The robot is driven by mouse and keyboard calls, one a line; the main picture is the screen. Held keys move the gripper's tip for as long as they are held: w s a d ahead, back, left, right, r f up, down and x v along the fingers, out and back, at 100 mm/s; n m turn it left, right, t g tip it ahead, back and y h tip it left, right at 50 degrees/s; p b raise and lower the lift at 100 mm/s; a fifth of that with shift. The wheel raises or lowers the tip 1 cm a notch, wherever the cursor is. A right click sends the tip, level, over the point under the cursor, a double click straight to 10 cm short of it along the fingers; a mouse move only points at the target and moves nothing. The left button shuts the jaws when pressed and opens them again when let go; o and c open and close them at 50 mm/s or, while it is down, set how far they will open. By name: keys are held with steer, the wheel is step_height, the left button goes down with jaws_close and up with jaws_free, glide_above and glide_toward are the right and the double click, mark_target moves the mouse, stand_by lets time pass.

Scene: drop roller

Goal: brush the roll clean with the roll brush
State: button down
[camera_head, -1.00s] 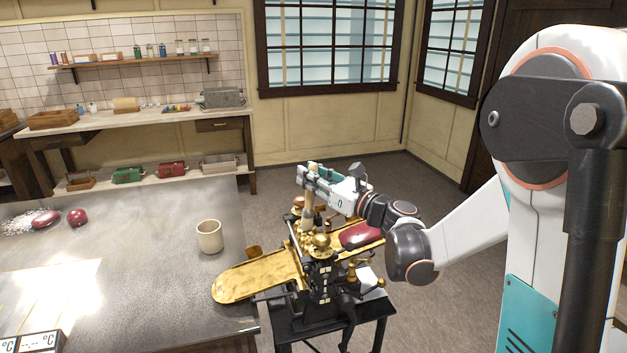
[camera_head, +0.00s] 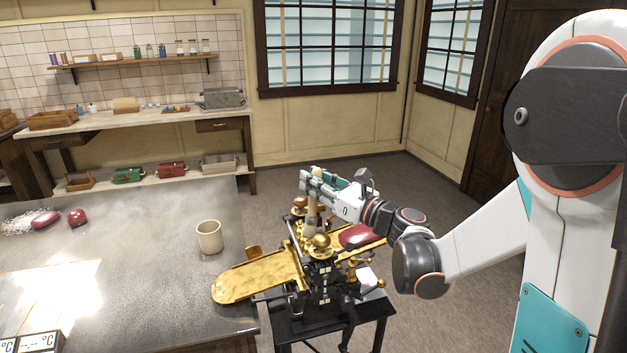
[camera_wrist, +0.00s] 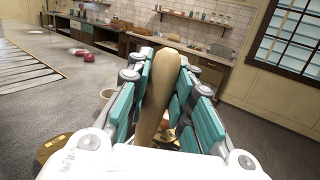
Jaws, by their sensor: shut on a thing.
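My gripper (camera_head: 314,186) is over the brass drop roller machine (camera_head: 320,262) and is shut on the wooden handle of the roll brush (camera_head: 313,212). In the wrist view the pale brush handle (camera_wrist: 158,95) stands between the teal finger pads. The brush's lower end is down at the top of the machine, among its brass parts. The rolls are mostly hidden, and I cannot tell whether the bristles touch them. A long brass chute (camera_head: 255,277) runs from the machine to the left. A dark red mass (camera_head: 360,236) lies on the brass plate behind the machine.
A beige cup (camera_head: 209,237) stands on the grey table (camera_head: 150,290) left of the machine. Red lumps (camera_head: 77,217) and white grains lie at the table's far left. The machine sits on a small black stand (camera_head: 340,318). A shelf bench (camera_head: 140,122) is along the back wall.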

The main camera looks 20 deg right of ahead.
steer(key=shift+s, duration=0.75)
